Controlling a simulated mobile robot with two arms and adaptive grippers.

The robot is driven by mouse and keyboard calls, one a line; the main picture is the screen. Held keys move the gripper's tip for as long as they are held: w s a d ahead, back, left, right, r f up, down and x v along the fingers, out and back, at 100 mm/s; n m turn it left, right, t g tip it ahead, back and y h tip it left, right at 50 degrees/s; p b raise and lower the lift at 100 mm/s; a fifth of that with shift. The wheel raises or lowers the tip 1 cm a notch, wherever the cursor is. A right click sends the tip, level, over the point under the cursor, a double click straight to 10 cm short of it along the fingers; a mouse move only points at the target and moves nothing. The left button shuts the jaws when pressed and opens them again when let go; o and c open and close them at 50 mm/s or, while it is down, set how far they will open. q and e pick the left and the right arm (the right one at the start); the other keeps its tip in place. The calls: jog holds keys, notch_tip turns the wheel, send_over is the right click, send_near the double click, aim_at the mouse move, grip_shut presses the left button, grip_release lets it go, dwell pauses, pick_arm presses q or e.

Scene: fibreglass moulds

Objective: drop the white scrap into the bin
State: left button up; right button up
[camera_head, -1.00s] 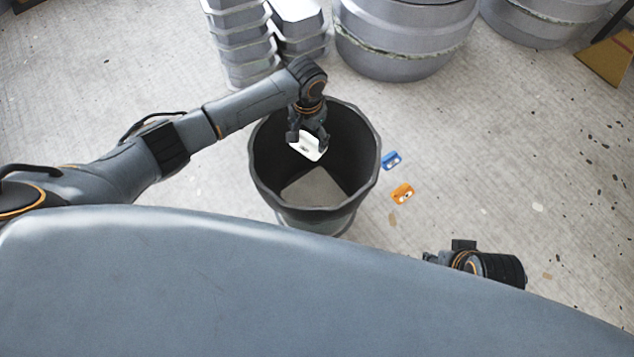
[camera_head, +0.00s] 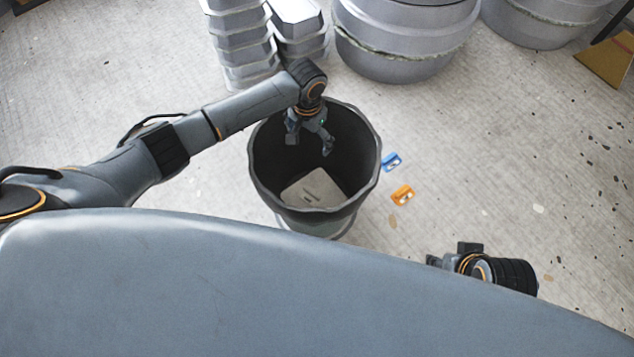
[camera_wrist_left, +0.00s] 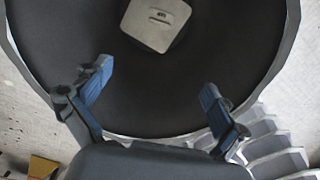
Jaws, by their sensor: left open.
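The dark round bin (camera_head: 262,165) stands on the floor in front of me. My left gripper (camera_head: 309,145) is over its mouth, fingers spread and empty, pointing down into it. In the left wrist view, the open gripper (camera_wrist_left: 156,78) has nothing between its fingers. A pale rounded-square patch lies at the bin's bottom. The white scrap appears to lie on that patch, showing as a small dark-marked spot (camera_head: 313,198); it also shows in the left wrist view (camera_wrist_left: 160,16). Its outline blends with the patch. My right gripper (camera_head: 434,260) is low at the right, partly hidden.
A blue piece (camera_head: 391,161) and an orange piece (camera_head: 402,195) lie on the floor right of the bin. Stacked grey moulds (camera_head: 240,45) and a large round mould (camera_head: 400,45) stand behind it. The floor at right is mostly clear.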

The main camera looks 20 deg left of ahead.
pick_arm(q)
jog(key=shift+r, duration=0.1)
notch_tip(320, 180, up, 12)
dwell(0.5)
